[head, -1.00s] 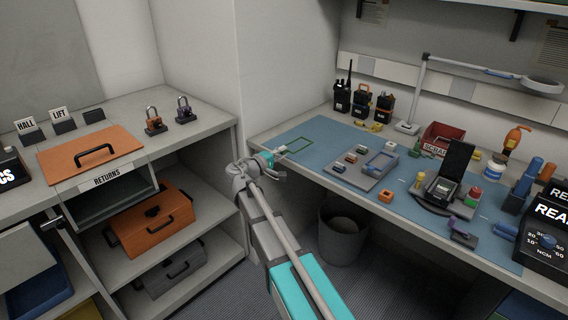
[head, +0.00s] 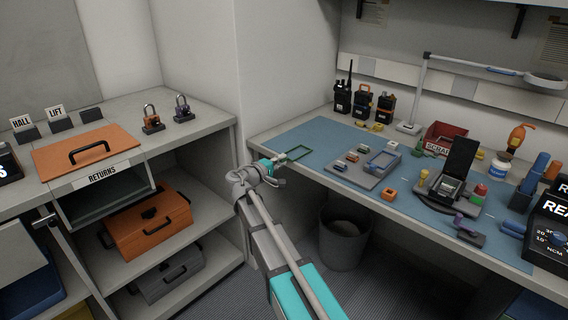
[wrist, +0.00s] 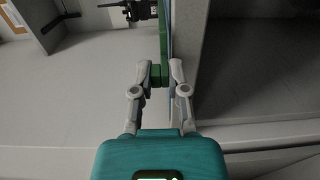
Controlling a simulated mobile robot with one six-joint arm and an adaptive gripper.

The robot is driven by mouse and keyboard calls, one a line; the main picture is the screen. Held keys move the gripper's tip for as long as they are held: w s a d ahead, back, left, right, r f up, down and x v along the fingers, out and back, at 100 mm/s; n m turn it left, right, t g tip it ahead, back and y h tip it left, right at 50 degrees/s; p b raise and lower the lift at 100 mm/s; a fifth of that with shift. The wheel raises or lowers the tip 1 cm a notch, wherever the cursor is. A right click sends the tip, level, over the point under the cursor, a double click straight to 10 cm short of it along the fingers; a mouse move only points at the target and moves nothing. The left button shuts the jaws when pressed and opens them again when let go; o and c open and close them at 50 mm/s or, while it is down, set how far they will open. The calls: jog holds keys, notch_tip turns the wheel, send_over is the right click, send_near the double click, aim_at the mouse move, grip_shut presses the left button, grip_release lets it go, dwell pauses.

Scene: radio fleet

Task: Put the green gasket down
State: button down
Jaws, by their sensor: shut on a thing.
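The green gasket (head: 301,148) is a thin rectangular frame at the left end of the blue mat (head: 322,136) on the workbench. My gripper (head: 280,169) is at the bench's front left edge and is shut on the near side of the gasket. In the wrist view, the gasket (wrist: 160,74) shows edge-on as a green strip between the fingertips (wrist: 161,74), reaching away from me. Whether the gasket touches the mat or hangs just above it, I cannot tell.
A grey tray (head: 352,172) with small parts lies right of the gasket. Radios (head: 362,104) stand behind. An orange block (head: 389,193) sits near the front edge. A bin (head: 343,240) stands below. The mat around the gasket is clear.

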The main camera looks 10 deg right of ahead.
jog(key=shift+f, duration=0.15)
jog(key=c, duration=0.6)
grip_release()
jog(key=shift+c, duration=0.2)
jog(key=shift+r, duration=0.25)
jog(key=v, duration=1.2)
jog(key=shift+f, duration=0.1)
